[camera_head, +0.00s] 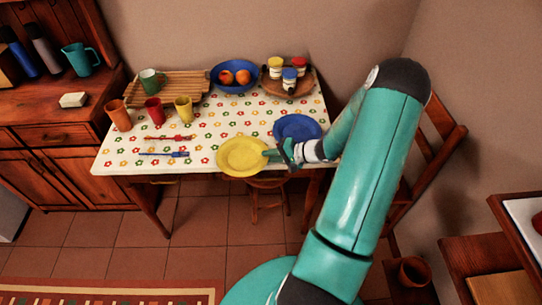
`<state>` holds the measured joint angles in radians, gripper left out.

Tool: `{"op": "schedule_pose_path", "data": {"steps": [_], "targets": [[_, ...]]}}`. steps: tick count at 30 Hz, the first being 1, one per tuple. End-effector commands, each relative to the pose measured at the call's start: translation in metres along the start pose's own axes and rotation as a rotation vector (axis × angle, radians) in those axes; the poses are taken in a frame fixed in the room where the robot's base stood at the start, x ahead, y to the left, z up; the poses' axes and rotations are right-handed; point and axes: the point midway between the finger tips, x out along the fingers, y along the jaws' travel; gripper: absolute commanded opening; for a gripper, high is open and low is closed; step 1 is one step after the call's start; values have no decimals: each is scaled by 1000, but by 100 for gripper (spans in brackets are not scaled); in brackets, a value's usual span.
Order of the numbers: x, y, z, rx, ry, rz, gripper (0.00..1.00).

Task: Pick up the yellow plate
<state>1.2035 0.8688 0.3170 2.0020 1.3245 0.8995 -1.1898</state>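The yellow plate (238,157) is at the front edge of the table, right of the middle, and its near rim appears to reach the table edge. My gripper (268,154) comes in from the right and its tip is at the plate's right rim. The fingers are small here and overlap the rim in the picture. I cannot tell whether they touch or close on it. A blue plate (298,126) lies behind and to the right, partly covered by my arm.
The table (117,153) has a flowered cloth. Red cutlery (168,138) and blue cutlery (163,154) lie left of the yellow plate. Several cups, a blue fruit bowl (234,85) and a tray of jars (288,91) stand farther back. A stool (268,186) is under the table.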

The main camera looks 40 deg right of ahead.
Motion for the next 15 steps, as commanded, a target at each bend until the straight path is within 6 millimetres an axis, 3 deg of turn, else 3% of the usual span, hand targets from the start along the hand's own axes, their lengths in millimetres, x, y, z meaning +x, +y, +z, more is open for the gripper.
{"op": "schedule_pose_path", "data": {"steps": [15], "targets": [[-105, 2, -1, 1, 8, 5, 29]]}}
